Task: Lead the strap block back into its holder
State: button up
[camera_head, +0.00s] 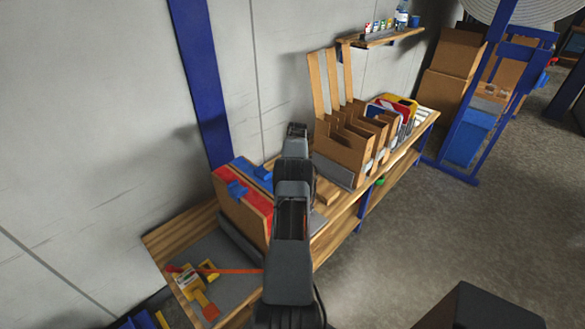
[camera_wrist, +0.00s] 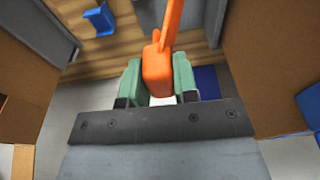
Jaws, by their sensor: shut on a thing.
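In the wrist view, my gripper (camera_wrist: 158,78) is shut on an orange block (camera_wrist: 157,62), with a green pad on each side of it. An orange strap (camera_wrist: 172,18) runs from the block up and out of the picture. In the head view, my arm hides the block and the gripper. The orange strap (camera_head: 232,271) runs level there from a yellow and red tool (camera_head: 197,284) on the lower left bench to behind my arm. A blue piece (camera_wrist: 100,19) lies at the upper left of the wrist view; I cannot tell whether it is the holder.
Cardboard walls (camera_wrist: 32,75) flank my gripper on both sides in the wrist view. In the head view, a cardboard box (camera_head: 240,212) with red and blue stands left of my arm. A cardboard rack (camera_head: 345,150) stands on the bench to the right.

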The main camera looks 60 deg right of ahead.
notch_tip(320, 180, up, 18)
jog(key=a+p, duration=0.2)
jog(key=p, duration=0.7)
jog(key=w+a+b, duration=0.3)
jog(key=a, duration=1.2)
jog(key=w+a+b, duration=0.2)
jog(key=w+a, duration=0.1)
jog(key=a, duration=1.1)
jog(key=w+a+b, duration=0.3)
jog(key=a, duration=1.2)
jog(key=f+b, duration=0.8)
jog(key=f, duration=0.4)
jog(key=f+b, duration=0.9)
jog(key=f, duration=0.2)
jog(key=f+b, duration=0.8)
jog(key=f, duration=0.4)
jog(key=shift+w+d+f, duration=0.1)
jog(key=shift+d+f, duration=0.15)
jog(key=shift+f, duration=0.1)
jog(key=shift+f+b, duration=0.5)
jog(key=shift+b, duration=0.1)
